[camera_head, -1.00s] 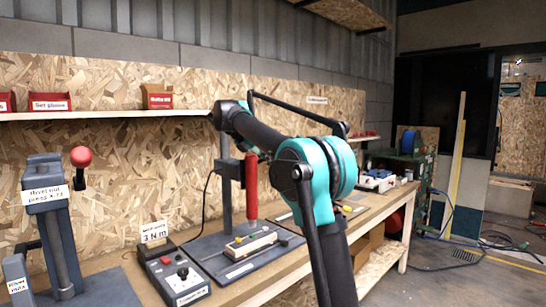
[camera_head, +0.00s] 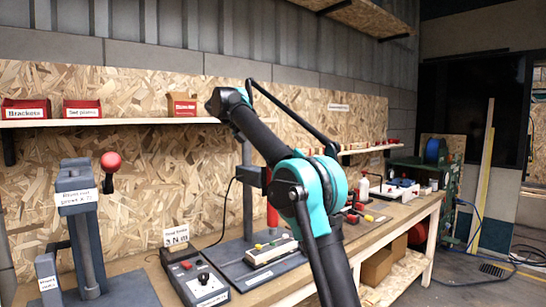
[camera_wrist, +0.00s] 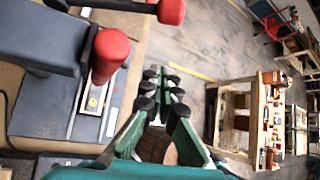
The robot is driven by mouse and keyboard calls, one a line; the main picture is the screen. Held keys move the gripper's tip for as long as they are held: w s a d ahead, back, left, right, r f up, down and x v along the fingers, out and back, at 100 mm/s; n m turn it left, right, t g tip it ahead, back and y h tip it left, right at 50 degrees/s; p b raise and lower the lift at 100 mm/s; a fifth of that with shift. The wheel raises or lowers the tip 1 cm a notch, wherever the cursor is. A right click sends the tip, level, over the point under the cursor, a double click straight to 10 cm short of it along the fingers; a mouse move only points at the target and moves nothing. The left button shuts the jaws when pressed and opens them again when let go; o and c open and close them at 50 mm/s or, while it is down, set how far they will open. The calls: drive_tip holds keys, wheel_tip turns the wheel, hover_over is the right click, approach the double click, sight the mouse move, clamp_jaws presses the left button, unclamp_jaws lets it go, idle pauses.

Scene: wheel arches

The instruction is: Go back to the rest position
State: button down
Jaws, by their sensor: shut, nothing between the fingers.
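My gripper (camera_wrist: 161,88) shows in the wrist view as green fingers with black round pads, close together with nothing between them. It points out over the floor, beside the bench edge. In the wrist view a red knob (camera_wrist: 110,48) on a dark lever is left of the fingers. In the head view my teal and black arm is folded up in front of the bench (camera_head: 395,219). The gripper cannot be made out in the head view.
A rivet press (camera_head: 77,210) with a red knob stands on the bench at left. A control box (camera_head: 195,280) and a fixture (camera_head: 270,252) are close to the arm. A shelf (camera_head: 130,122) holds red bins. A wooden stand (camera_wrist: 238,115) is on the floor; open floor lies before it.

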drive_tip(key=s+d+f+m+y, duration=0.2)
drive_tip(key=s+d+f+m, duration=0.2)
drive_tip(key=f, duration=0.5)
drive_tip(key=s+d+f+m+y, duration=0.1)
drive_tip(key=s+d+f+m, duration=0.3)
drive_tip(key=f, duration=0.4)
drive_tip(key=s+d+f+m+y, duration=0.25)
drive_tip(key=f+m, duration=0.25)
drive_tip(key=f, duration=0.4)
drive_tip(key=s+d+f+m+y, duration=0.1)
drive_tip(key=s+f+m, duration=0.6)
drive_tip(key=s+f, duration=0.5)
drive_tip(key=s+d+f+m+t+y, duration=0.1)
drive_tip(key=s+f+m, duration=0.5)
drive_tip(key=s+f, duration=0.6)
drive_tip(key=shift+s+d+m+t+y, duration=0.3)
drive_tip(key=shift+s+d+m+y, duration=0.1)
drive_tip(key=shift+s+d+y, duration=0.4)
